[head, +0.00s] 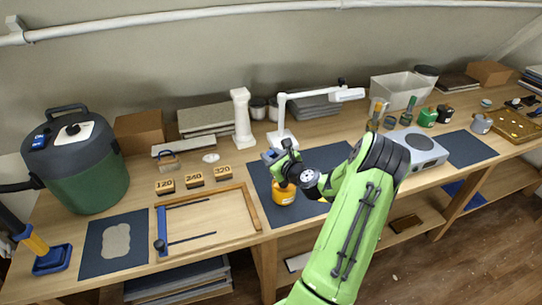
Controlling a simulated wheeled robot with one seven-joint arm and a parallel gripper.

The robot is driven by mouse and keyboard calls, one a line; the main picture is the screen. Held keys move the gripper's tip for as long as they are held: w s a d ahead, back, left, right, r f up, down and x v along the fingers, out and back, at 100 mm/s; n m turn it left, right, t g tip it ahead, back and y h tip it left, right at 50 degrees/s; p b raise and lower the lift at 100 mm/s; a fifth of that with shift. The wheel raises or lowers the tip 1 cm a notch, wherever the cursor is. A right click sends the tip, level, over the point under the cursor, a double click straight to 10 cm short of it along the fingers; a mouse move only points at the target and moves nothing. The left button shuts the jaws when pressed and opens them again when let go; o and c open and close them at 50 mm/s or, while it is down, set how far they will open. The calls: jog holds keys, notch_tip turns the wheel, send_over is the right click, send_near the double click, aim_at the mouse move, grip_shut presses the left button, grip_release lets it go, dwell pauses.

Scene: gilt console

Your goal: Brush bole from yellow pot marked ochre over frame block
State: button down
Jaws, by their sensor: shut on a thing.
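The yellow pot (284,196) is on the dark blue mat (262,182) in the middle of the bench, with a small mark on its front too small to read. My gripper (283,183) points down at the pot's top and is shut on it, as far as I can tell. The jaws hide the pot's upper part. Whether the pot touches the mat is unclear. Several upright handles, possibly brushes, stand in jars (389,122) at the right. I cannot pick out the frame block for certain; a yellow piece (324,199) is partly hidden by my arm.
A white lamp (283,135) stands behind my gripper. Numbered blocks (194,180) and a wooden frame with blue fittings (160,228) are to the left.

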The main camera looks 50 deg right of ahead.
jog(key=shift+f+b, duration=0.3)
jog(key=shift+f, duration=0.4)
dwell(1.6)
notch_tip(320, 180, up, 7)
jog(key=p, duration=0.7)
jog(key=shift+r, duration=0.2)
jog(key=shift+f, duration=0.2)
